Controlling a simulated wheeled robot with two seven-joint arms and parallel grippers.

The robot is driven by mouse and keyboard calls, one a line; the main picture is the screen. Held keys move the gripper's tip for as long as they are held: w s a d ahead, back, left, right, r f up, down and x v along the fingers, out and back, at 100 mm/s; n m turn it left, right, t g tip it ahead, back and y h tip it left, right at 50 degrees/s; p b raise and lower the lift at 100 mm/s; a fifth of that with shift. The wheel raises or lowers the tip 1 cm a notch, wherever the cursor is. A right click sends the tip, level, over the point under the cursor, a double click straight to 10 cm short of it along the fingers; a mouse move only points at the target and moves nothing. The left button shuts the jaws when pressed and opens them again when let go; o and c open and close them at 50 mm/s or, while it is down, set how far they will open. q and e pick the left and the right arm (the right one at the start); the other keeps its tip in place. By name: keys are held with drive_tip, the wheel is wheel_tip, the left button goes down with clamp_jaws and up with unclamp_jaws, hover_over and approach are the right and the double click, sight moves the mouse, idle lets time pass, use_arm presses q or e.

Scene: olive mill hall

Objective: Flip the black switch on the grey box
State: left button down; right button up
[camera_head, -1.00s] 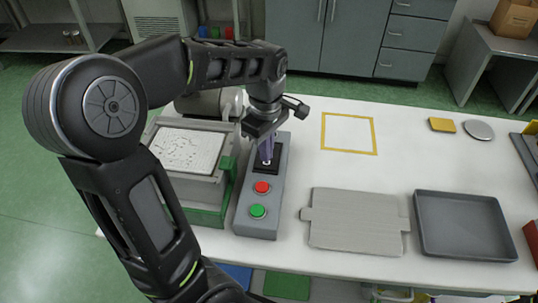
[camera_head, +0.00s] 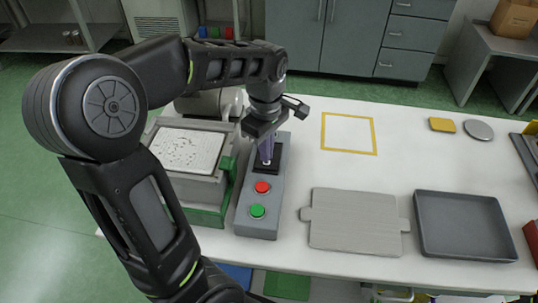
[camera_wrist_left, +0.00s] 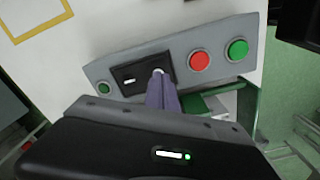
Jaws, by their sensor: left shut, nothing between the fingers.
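The grey box (camera_head: 262,212) stands on the white table, with a red button (camera_head: 262,187) and a green button (camera_head: 257,211) on its near part. The black switch (camera_head: 270,158) is set in a dark plate on its far part. My left gripper (camera_head: 265,160) is shut and empty, pointing down with its fingertips at the switch plate. In the left wrist view the fingertips (camera_wrist_left: 160,76) overlap the right part of the black plate (camera_wrist_left: 135,77) and hide some of it. I cannot tell whether they touch the switch. My right gripper is not in view.
A machine with a white speckled tray (camera_head: 188,150) and green parts stands just left of the box. To the right lie a grey ribbed board (camera_head: 355,220), a dark tray (camera_head: 463,225) and a yellow square outline (camera_head: 348,152). The table between is clear.

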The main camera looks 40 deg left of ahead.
use_arm(q)
drive_tip(key=shift+f+b, duration=0.75)
drive_tip(key=shift+f, duration=0.25)
idle(0.7)
drive_tip(key=shift+r+p, duration=2.9)
drive_tip(key=shift+r, duration=0.65)
